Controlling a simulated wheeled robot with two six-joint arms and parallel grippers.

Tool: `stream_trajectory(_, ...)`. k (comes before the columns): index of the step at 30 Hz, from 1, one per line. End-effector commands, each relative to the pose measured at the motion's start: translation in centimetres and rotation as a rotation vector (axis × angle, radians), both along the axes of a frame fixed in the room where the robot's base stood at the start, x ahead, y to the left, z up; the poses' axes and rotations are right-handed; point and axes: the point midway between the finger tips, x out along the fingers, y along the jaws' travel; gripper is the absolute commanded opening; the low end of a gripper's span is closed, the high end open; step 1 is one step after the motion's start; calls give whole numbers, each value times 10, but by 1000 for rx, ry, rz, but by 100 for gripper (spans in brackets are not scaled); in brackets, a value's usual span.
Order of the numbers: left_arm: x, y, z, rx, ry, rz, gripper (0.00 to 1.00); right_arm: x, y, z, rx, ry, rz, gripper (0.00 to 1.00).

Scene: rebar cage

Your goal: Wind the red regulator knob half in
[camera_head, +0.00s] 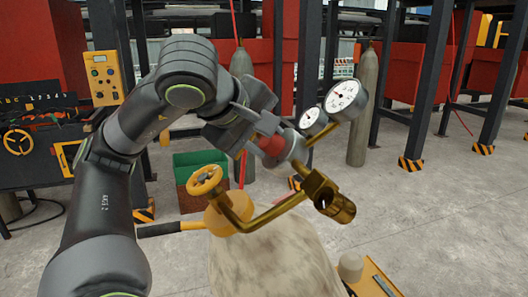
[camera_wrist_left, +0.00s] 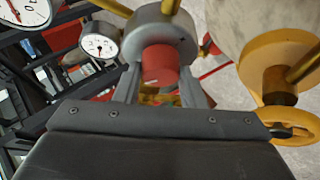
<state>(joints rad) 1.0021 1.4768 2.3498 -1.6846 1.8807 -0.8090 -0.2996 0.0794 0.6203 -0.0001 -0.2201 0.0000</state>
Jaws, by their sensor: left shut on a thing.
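The red regulator knob (camera_head: 271,144) is on the grey regulator body (camera_head: 292,147), which carries two round white gauges (camera_head: 342,96). In the left wrist view the knob (camera_wrist_left: 160,66) sits between the two fingers. My left gripper (camera_head: 258,132) is shut on the knob from the upper left, and its fingers partly hide it in the head view. A brass pipe (camera_head: 277,212) and a brass fitting (camera_head: 335,206) are below the regulator. My right gripper is in neither view.
A pale cylinder (camera_head: 268,265) stands below, with a yellow handwheel (camera_head: 204,180) close under my left gripper. A black-and-orange handle (camera_head: 160,230) sticks out to the left. Grey cylinders (camera_head: 361,120) and dark posts stand behind. The floor (camera_head: 440,210) at right is clear.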

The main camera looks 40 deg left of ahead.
Motion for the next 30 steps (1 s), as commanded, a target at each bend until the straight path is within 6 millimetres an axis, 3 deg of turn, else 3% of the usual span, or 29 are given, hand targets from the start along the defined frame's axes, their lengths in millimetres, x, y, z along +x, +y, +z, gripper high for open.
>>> stream_trajectory(1, -1, 1, -7, 31, -18, -24, 14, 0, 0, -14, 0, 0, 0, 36)
stream_trajectory(15, -3, 2, -10, 313, -163, -292, 14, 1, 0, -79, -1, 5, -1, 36)
stream_trajectory(30, -3, 2, -6, 464, -238, -440, 14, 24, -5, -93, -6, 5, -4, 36)
